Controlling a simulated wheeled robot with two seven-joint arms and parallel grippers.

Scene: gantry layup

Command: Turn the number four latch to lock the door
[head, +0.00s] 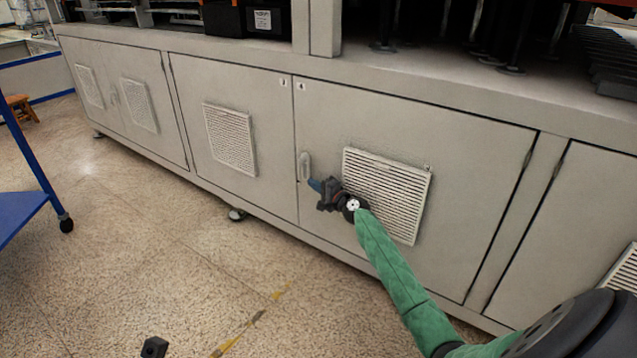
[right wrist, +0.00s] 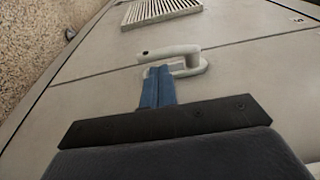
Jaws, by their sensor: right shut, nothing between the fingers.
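The number four door (head: 400,125) is a flat grey cabinet panel, flush with its frame, with a small label at its upper left corner. Its latch (head: 305,162) is a small pale handle near the door's left edge. My right gripper (head: 314,185) is at the latch's lower right. In the right wrist view, its blue fingers (right wrist: 158,88) are together and empty, with their tips at the curved latch handle (right wrist: 190,62). I cannot tell whether they touch it.
A louvred vent (head: 388,193) is on the door right of the latch. The number three door (head: 238,105) adjoins on the left. A blue cart (head: 22,215) stands at the far left. The speckled floor (head: 150,250) before the cabinet is mostly clear.

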